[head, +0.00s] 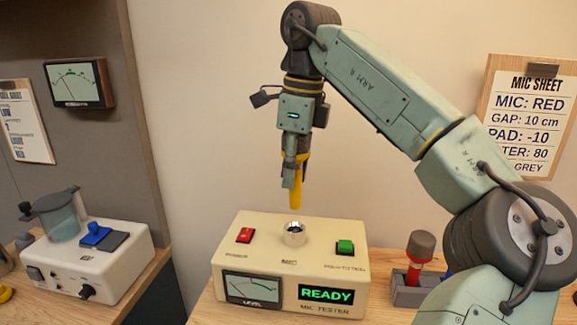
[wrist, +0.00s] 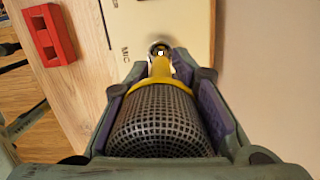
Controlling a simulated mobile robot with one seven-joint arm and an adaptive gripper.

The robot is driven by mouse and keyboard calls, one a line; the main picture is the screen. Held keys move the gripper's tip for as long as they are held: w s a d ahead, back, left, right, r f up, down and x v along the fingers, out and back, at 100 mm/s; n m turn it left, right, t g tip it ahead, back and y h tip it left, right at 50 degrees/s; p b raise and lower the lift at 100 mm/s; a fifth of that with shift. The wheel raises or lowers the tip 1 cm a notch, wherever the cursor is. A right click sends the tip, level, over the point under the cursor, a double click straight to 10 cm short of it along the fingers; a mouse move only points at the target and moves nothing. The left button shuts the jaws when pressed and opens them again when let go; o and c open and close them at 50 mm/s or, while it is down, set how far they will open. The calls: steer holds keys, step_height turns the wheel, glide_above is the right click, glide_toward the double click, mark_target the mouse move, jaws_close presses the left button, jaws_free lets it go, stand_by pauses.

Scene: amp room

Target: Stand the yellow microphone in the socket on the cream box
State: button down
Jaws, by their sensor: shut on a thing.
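The yellow microphone (head: 297,186) hangs upright in my gripper (head: 292,165), its yellow handle end pointing down. In the wrist view its dark mesh head (wrist: 160,122) fills the space between the two fingers, and the yellow handle (wrist: 160,68) points away from the camera. My gripper is shut on the microphone. The cream box (head: 262,258) stands on the table below. Its round metal socket (head: 294,234) is in the middle of the top, just under the handle's lower end, with a gap between them. In the wrist view the socket (wrist: 158,48) shows just beyond the handle tip.
The box top carries a red switch (head: 244,235) and a green button (head: 345,246); its screen (head: 325,293) reads READY. A red microphone (head: 416,258) stands in a grey holder (head: 411,293) at right. A white device (head: 90,262) stands at left.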

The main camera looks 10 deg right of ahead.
mark_target(291, 207)
steer(key=shift+f, duration=1.3)
steer(key=shift+f+b, duration=1.4)
steer(key=shift+f, duration=0.9)
steer(key=c, duration=1.2)
jaws_free()
steer(key=r, duration=0.7)
steer(key=shift+s+d+r, duration=0.2)
steer(key=shift+d, duration=0.2)
steer(key=shift+a, duration=0.1)
